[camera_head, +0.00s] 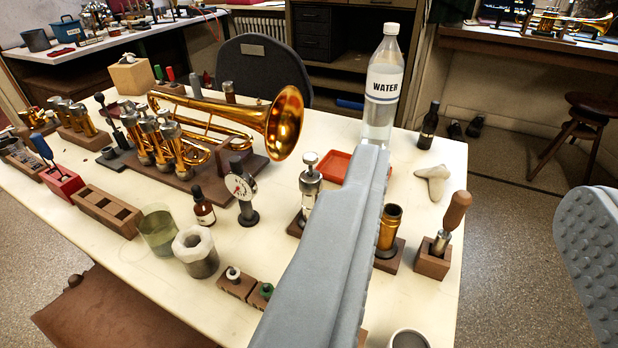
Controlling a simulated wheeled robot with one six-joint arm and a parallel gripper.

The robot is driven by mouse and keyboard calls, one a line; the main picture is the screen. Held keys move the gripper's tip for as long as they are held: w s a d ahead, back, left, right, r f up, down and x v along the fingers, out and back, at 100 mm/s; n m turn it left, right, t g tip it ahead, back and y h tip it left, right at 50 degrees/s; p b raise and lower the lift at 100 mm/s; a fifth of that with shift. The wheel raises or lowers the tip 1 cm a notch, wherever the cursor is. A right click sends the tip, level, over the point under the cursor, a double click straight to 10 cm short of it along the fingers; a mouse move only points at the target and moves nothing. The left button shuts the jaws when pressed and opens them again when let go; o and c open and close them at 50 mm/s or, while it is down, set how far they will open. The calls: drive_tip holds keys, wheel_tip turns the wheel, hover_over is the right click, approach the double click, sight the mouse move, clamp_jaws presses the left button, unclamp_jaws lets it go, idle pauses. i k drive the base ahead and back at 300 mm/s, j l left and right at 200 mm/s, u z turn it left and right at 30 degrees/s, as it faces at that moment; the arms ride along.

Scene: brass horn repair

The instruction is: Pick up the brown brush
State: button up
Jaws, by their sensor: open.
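A tool with a brown wooden handle (457,210) and a metal shank stands tilted in a small wooden block (432,262) at the table's right side. It is the only brown-handled tool I can make out. Its lower end is hidden in the block, so I cannot see any bristles. My gripper (478,182) is open and empty, its grey fingers wide apart. In the picture the handle lies between them, closer to the left finger. I cannot tell the depth between the fingers and the handle.
Left of the handle stands a brass cylinder (390,230) on a wooden base, partly behind my left finger. Behind are a water bottle (383,88), a dark bottle (429,126) and a crumpled cloth (433,182). A brass trumpet (284,124) lies farther left.

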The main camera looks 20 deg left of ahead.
sight(24, 133)
drive_tip(key=u, duration=1.8)
drive_tip(key=i+j, duration=0.1)
drive_tip(key=j, duration=0.55)
drive_tip(key=i+j+z, duration=0.15)
drive_tip(key=j, duration=1.1)
drive_tip(key=i+j+z, duration=0.15)
drive_tip(key=i, duration=0.35)
drive_tip(key=i+j+z, duration=0.1)
drive_tip(key=i+j, duration=0.2)
drive_tip(key=i, duration=0.15)
drive_tip(key=i+l, duration=0.1)
drive_tip(key=i, duration=0.2)
